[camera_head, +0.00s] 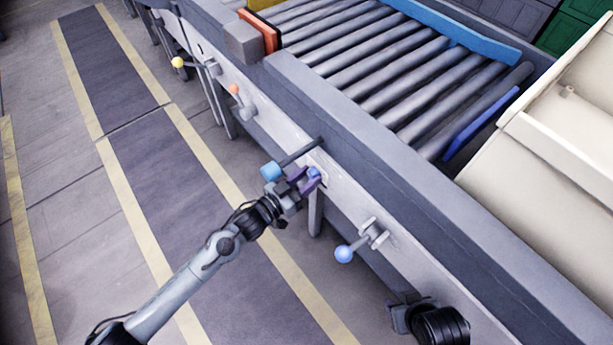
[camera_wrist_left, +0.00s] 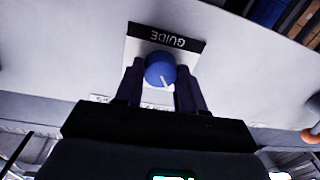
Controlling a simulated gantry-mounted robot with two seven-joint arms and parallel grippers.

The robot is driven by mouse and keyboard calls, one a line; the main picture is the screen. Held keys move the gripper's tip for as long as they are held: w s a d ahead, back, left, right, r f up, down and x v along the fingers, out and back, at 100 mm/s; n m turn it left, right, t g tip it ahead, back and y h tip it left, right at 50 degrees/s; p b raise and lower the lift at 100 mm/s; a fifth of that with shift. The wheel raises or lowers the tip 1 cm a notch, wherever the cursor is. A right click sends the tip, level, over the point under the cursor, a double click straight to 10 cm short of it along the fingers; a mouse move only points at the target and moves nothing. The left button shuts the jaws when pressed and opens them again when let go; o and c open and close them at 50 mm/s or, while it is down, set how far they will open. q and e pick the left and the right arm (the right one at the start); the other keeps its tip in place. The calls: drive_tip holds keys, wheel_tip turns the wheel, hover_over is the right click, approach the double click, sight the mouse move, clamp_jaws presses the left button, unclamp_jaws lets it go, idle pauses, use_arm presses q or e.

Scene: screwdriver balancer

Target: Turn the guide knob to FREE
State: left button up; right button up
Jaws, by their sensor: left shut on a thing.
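The blue guide knob (camera_wrist_left: 160,68) sits on a white plate under a black GUIDE label (camera_wrist_left: 166,37), which appears upside down in the left wrist view. A white pointer line on the knob points down and slightly right in that view. Small lettering on the plate below is mostly hidden by my gripper, so the FREE mark cannot be read. My left gripper (camera_wrist_left: 159,78) is shut on the knob, one dark finger on each side. In the head view, the knob (camera_head: 314,173) is on the conveyor's side rail, with my left gripper (camera_head: 303,180) at it.
A lever with a light-blue end (camera_head: 270,171) juts out close beside my left gripper. A blue ball lever (camera_head: 344,253), an orange one (camera_head: 234,89) and a yellow one (camera_head: 178,62) stick out along the rail (camera_head: 400,235). The floor beside the conveyor is clear.

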use_arm(q)
drive_tip(key=m+p, duration=0.1)
drive_tip(key=m, duration=0.2)
drive_tip(key=m+p, duration=0.1)
drive_tip(key=m, duration=0.4)
drive_tip(key=shift+p, duration=0.3)
drive_tip(key=m+h, duration=0.1)
drive_tip(key=m, duration=0.4)
drive_tip(key=shift+f+m, duration=0.1)
drive_tip(key=shift+m, duration=0.3)
drive_tip(key=shift+m+p, duration=0.35)
drive_tip(key=shift+m, duration=1.35)
drive_tip(key=o, duration=1)
drive_tip(key=shift+g, duration=0.3)
drive_tip(key=shift+o, duration=0.2)
